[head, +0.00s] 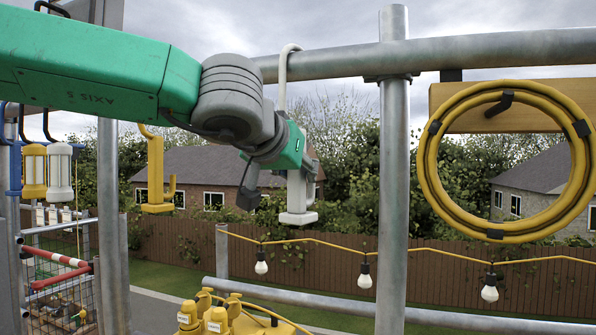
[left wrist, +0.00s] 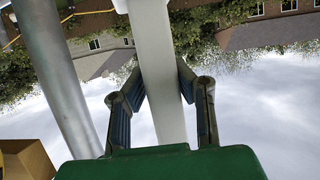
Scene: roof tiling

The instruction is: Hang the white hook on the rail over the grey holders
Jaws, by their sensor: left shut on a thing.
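The white hook (head: 283,80) is a long pale shaft with a curved top and a flat, stepped foot (head: 298,217). In the head view its curved top reaches over the upper edge of the grey rail (head: 340,63), and the shaft passes in front of the rail. I cannot tell whether it bears on the rail. My left gripper (head: 297,170) is shut on its shaft below the rail. In the left wrist view the fingers of my left gripper (left wrist: 163,88) lie on both sides of the white shaft (left wrist: 160,50). I cannot make out the grey holders. My right gripper is out of view.
A grey post (head: 393,200) stands right of the hook. A yellow hose ring (head: 428,160) hangs at a wooden board (head: 510,118). A yellow hook (head: 155,175) and lanterns (head: 60,172) hang at left. Bulbs on a yellow cable (head: 410,249) cross below. Yellow gear (head: 215,320) sits at the bottom.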

